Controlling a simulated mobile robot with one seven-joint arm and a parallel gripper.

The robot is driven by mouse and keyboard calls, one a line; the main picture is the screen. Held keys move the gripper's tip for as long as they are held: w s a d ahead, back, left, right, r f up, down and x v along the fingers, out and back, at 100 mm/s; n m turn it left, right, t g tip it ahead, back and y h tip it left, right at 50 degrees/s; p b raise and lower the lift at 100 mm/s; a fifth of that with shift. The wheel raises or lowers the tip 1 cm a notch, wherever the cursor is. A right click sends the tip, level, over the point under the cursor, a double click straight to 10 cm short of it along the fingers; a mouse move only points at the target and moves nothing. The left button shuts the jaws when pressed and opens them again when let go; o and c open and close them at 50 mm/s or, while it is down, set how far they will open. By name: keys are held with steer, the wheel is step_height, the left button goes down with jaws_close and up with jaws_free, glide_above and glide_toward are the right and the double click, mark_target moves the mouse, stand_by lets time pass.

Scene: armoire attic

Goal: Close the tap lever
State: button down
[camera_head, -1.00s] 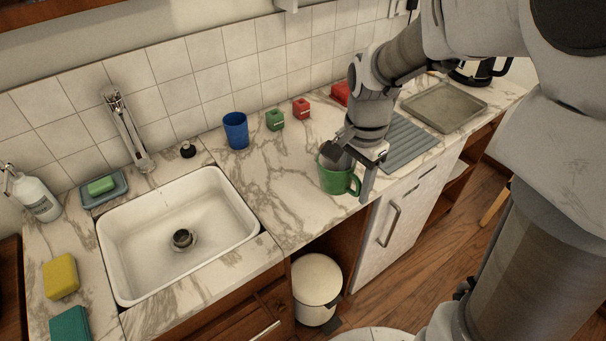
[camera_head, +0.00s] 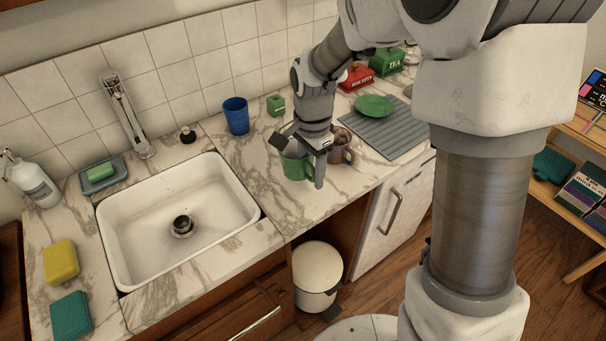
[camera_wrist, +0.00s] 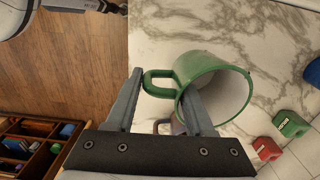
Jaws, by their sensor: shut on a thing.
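The silver tap (camera_head: 127,112) stands at the back of the white sink (camera_head: 112,245), near the tiled wall. Its lever (camera_head: 110,80) seems to be at the upper end, but its exact position is too small to tell. No water stream shows. My gripper (camera_head: 300,172) is right of the sink, apart from the tap, and shut on a green mug (camera_head: 292,167). In the wrist view, my gripper's fingers (camera_wrist: 165,108) straddle the handle side of the green mug (camera_wrist: 220,85), which has its opening in view.
A brown mug (camera_head: 341,150) is close to my gripper's right.

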steer(key=shift+w+a+f, duration=0.5)
steer(key=shift+a, duration=0.25)
steer(key=shift+f, duration=0.2)
step_height(320, 180, down, 3)
steer(key=shift+f, duration=0.15)
steer(key=shift+c, duration=1.4)
jaws_free()
